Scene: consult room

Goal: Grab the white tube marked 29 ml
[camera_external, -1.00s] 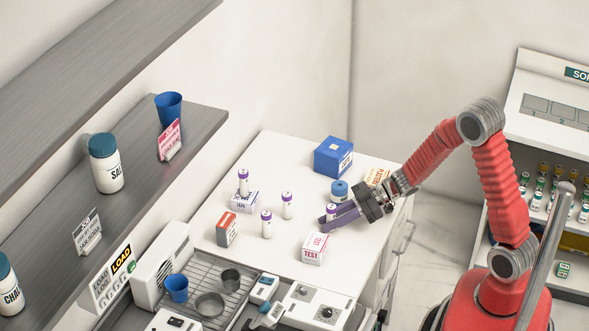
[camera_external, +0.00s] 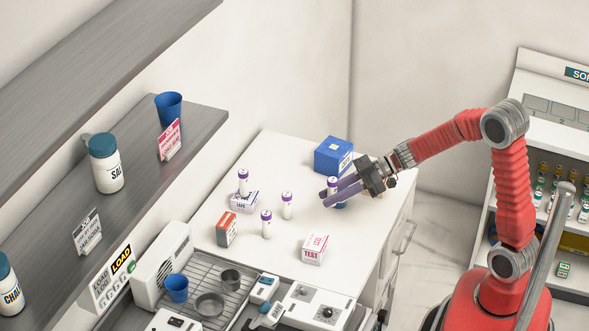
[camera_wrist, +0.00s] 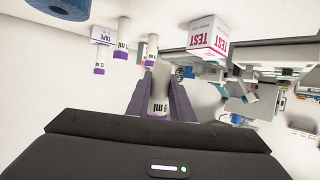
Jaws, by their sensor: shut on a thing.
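My gripper (camera_external: 327,197) is shut on a white tube (camera_external: 333,184), held above the right part of the white counter. In the wrist view the tube (camera_wrist: 159,100) sits between the purple fingers (camera_wrist: 160,88). Part of an "ml" marking shows on it; the number cannot be read. Several similar white tubes with purple caps stand apart from my gripper: one on the tape box (camera_external: 243,183), one in the middle (camera_external: 287,206) and one nearer the front (camera_external: 266,224). Their numbers are too small to read.
A test box (camera_external: 314,250), an orange box (camera_external: 227,229), a tape box (camera_external: 243,202) and a blue box (camera_external: 333,156) stand on the counter (camera_external: 300,226). A blue roll is partly hidden behind my gripper. A wire rack and devices are at the front.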

